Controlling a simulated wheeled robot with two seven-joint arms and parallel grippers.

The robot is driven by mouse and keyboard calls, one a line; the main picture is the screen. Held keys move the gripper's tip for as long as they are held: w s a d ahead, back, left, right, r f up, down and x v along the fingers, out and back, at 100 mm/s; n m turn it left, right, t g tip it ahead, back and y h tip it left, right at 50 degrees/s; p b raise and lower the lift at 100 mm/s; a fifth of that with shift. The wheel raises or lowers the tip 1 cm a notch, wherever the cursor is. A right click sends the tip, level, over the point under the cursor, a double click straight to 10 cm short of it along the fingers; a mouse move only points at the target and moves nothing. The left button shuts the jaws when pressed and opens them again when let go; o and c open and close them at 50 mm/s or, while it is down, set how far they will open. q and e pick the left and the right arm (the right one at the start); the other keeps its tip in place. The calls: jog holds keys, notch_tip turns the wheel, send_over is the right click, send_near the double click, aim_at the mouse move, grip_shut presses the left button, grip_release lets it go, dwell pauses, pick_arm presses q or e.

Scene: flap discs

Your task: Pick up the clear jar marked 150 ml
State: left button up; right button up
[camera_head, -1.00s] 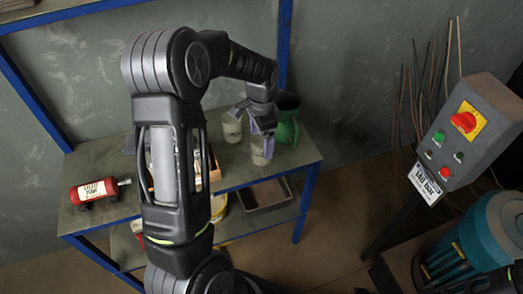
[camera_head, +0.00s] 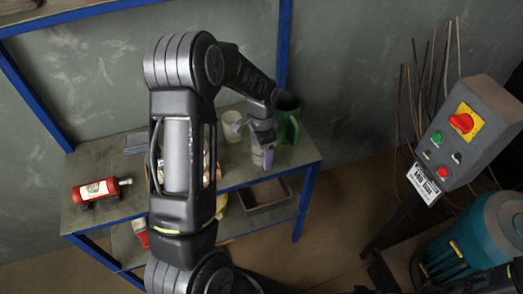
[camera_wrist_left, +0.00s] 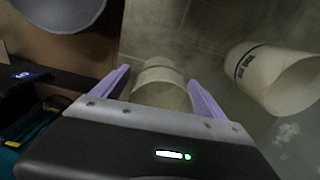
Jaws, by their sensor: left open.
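Two pale, see-through jars stand on the bench shelf. In the head view one jar (camera_head: 232,127) is farther back and the other (camera_head: 257,158) is nearer the front, partly hidden by my left gripper (camera_head: 255,142). In the left wrist view my left gripper (camera_wrist_left: 159,80) is open, its purple fingers apart. One jar (camera_wrist_left: 160,92) shows between the fingers, its lower part hidden by the gripper body. The other jar (camera_wrist_left: 275,78) is to the right, outside the fingers, with dark print too blurred to read. I cannot tell which jar is marked 150 ml. My right gripper is not in view.
A green jug (camera_head: 287,122) stands just right of my left gripper. A red bottle (camera_head: 95,190) lies on the left of the bench (camera_head: 90,160). A dark tray (camera_head: 268,193) is on the lower shelf. A control box (camera_head: 465,135) stands at the right.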

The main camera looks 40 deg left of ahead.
pick_arm(q)
jog(key=c, duration=1.4)
jog(key=shift+c, duration=0.2)
notch_tip(320, 180, up, 10)
jog(key=b, duration=0.1)
